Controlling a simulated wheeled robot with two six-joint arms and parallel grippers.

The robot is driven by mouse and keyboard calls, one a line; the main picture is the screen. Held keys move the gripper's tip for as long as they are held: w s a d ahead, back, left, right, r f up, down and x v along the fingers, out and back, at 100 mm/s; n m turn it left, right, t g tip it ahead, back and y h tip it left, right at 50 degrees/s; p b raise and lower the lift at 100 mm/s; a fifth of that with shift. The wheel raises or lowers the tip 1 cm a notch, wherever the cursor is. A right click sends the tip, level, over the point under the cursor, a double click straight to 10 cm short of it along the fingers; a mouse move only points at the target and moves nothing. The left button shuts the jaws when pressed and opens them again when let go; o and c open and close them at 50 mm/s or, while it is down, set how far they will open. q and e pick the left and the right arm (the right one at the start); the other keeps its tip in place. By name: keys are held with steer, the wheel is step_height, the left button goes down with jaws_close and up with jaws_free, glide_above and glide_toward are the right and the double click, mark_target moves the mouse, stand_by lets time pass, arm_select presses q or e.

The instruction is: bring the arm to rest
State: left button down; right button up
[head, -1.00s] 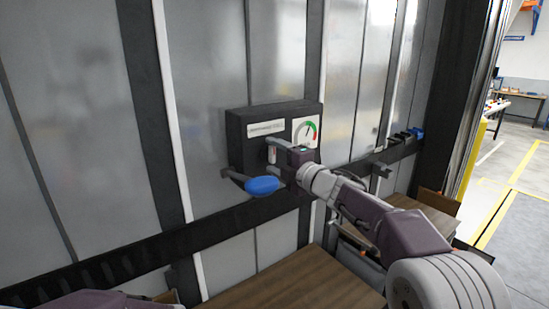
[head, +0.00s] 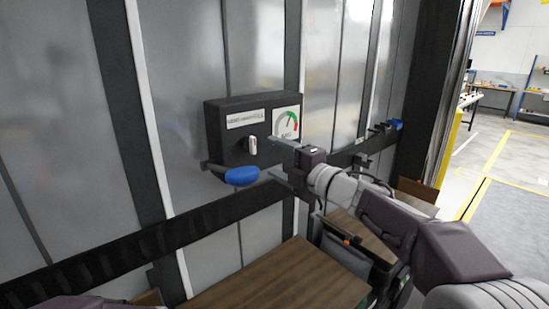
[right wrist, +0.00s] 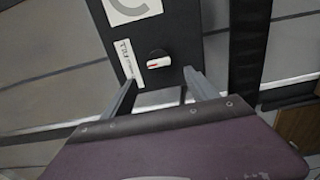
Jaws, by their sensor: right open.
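My right gripper (head: 276,160) is open and empty. It stands at the lower right of a black control box (head: 212,130), its fingers pointing left. A white knob (head: 252,145) sits on the box front, clear of the fingers in the head view. The knob also shows in the right wrist view (right wrist: 158,60), beyond and between the two open fingers (right wrist: 160,92). A lever with a blue handle (head: 242,176) sticks out below the box, left of the lower finger. My left gripper is out of view.
The box carries a label (head: 246,119) and a gauge (head: 286,122) with its needle near upright. A dark rail (head: 120,252) crosses the grey door panels. A brown wooden surface (head: 275,280) lies below. Open floor (head: 515,215) shows at the right.

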steer(key=s+d+f+m+g+h+p, duration=0.1)
steer(key=s+d+f+m+h, duration=0.15)
steer(key=d+f+m, duration=0.35)
steer(key=s+d+f+m+g+h+p, duration=0.15)
steer(key=f+m+h, duration=0.3)
steer(key=f, duration=0.45)
steer(key=s+d+f+m+g+h+p, duration=0.1)
steer(key=s+d+f+m+g+h, duration=0.2)
steer(key=f+m, duration=0.35)
steer(key=s+d+f+m+g, duration=0.1)
steer(key=s+f+m+g, duration=0.3)
steer(key=s+f, duration=0.3)
steer(key=s+d+f+m+g, duration=0.1)
steer(key=s+f+m+g, duration=0.3)
steer(key=s, duration=0.9)
step_height(320, 180, down, 3)
steer(key=shift+s+m, duration=0.3)
steer(key=shift+d, duration=0.1)
